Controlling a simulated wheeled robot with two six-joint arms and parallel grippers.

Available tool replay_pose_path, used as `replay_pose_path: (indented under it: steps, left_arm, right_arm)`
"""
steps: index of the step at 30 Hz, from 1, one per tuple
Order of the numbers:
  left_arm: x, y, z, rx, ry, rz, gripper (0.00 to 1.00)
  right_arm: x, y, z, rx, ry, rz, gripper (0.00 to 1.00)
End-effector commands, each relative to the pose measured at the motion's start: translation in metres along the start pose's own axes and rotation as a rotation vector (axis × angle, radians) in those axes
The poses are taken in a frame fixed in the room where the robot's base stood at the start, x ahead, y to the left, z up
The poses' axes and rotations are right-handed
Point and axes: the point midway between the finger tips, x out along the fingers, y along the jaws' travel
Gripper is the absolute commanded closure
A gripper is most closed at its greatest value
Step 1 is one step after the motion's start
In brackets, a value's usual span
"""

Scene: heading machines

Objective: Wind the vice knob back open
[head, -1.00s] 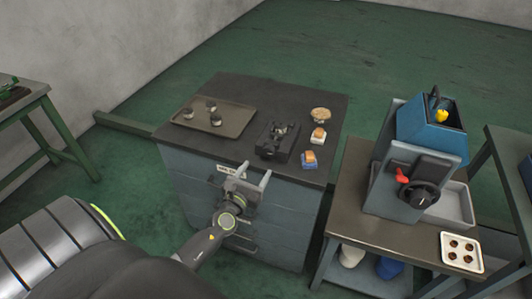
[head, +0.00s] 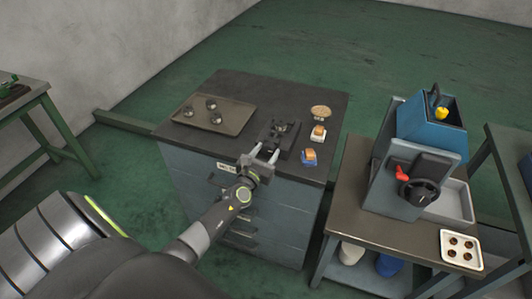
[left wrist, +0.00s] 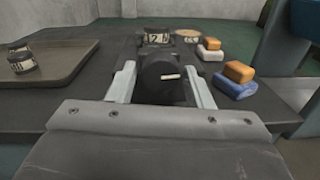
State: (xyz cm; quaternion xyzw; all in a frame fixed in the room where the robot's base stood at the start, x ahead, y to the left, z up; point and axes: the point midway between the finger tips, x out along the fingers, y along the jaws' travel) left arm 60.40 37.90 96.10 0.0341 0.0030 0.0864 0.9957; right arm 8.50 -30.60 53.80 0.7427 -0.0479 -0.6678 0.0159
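The black vice (head: 284,131) sits on the dark top of the blue-grey cabinet, near its front edge. Its knob (left wrist: 160,76) is a dark round piece with a white mark, facing my left wrist camera. My left gripper (head: 264,154) is at the front of the vice, its two pale fingers apart. In the left wrist view one finger is on each side of the knob, with a small gap visible at the left; contact on the right is unclear. The vice jaws are mostly hidden behind the knob there. My right gripper is not in view.
A brown tray (head: 232,125) with several small round metal pieces lies left of the vice. Orange blocks on a white pad (head: 317,136) and a blue pad (head: 308,161), and a round dish (head: 321,112), stand to its right. A bench with a blue-grey machine (head: 398,190) is further right.

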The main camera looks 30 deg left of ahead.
Motion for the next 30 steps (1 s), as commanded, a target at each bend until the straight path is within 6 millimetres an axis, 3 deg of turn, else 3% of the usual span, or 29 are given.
replay_pose_path:
  steps: [1, 7, 17, 30]
  left_arm:
    - [0.000, 0.000, 0.000, 0.000, 0.000, 0.000, 0.61]
    - [0.000, 0.000, 0.000, 0.000, 0.000, 0.000, 0.85]
    - [0.000, 0.000, -0.002, -0.054, -0.004, 0.000, 0.85]
    - [0.000, -0.001, -0.004, -0.395, -0.025, 0.000, 0.85]
  right_arm:
    - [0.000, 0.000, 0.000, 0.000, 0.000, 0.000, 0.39]
    - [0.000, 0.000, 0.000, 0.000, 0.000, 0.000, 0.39]
    - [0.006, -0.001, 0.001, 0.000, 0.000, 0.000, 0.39]
    - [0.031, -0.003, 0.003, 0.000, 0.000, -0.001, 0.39]
